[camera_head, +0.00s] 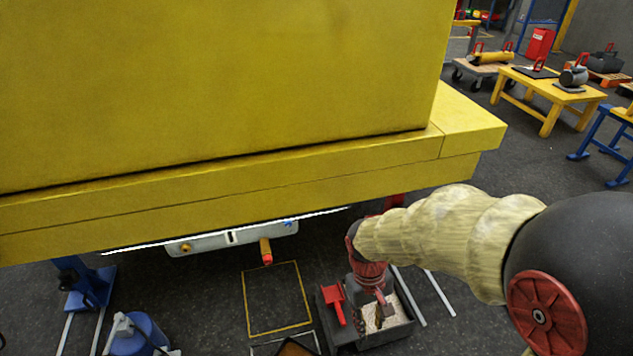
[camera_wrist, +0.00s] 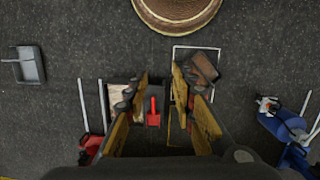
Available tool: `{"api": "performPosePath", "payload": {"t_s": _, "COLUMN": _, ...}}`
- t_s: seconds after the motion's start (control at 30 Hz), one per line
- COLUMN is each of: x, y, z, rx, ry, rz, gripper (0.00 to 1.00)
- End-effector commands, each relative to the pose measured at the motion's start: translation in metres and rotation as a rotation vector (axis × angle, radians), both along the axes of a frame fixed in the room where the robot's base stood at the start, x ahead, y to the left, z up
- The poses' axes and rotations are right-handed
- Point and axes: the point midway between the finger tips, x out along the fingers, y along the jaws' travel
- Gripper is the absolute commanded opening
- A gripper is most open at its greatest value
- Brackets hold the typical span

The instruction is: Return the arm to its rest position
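My arm, in a cream ribbed sleeve (camera_head: 440,235) with a dark joint, reaches in from the right in the head view. Its red and dark wrist end hangs low at the middle, below the edge of a large yellow boom (camera_head: 220,90). In the wrist view my gripper (camera_wrist: 158,78) has its two yellow fingers well apart, with nothing held between them. The floor and a red tool (camera_wrist: 153,112) show through the gap, apart from the fingers. In the head view the fingertips cannot be made out clearly.
A pale plate (camera_head: 225,240) with an orange-tipped pin (camera_head: 266,252) hangs under the boom. A dark tray (camera_head: 400,331) stands below my wrist. A yellow floor outline (camera_head: 245,300) is left of it. Blue stands are at lower left; a yellow table (camera_head: 528,86) is at upper right.

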Motion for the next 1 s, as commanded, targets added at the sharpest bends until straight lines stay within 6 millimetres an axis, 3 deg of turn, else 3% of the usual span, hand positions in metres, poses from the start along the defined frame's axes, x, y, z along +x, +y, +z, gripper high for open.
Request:
{"api": "performPosePath", "payload": {"t_s": 0.03, "x": -0.006, "y": -0.004, "z": 0.023, "rx": 0.014, "ry": -0.034, "rz": -0.035, "gripper": 0.26}}
{"api": "performPosePath", "payload": {"t_s": 0.2, "x": -0.030, "y": -0.016, "z": 0.079, "rx": 0.059, "ry": -0.132, "rz": -0.128, "gripper": 0.26}}
{"api": "performPosePath", "payload": {"t_s": 0.5, "x": -0.063, "y": -0.036, "z": 0.164, "rx": 0.138, "ry": -0.368, "rz": -0.231, "gripper": 0.26}}
{"api": "performPosePath", "payload": {"t_s": 0.7, "x": -0.073, "y": -0.051, "z": 0.220, "rx": 0.164, "ry": -0.550, "rz": -0.273, "gripper": 0.26}}
{"api": "performPosePath", "payload": {"t_s": 0.83, "x": -0.076, "y": -0.058, "z": 0.245, "rx": 0.170, "ry": -0.626, "rz": -0.293, "gripper": 0.26}}
{"api": "performPosePath", "payload": {"t_s": 1.0, "x": -0.078, "y": -0.063, "z": 0.255, "rx": 0.168, "ry": -0.654, "rz": -0.312, "gripper": 0.26}}
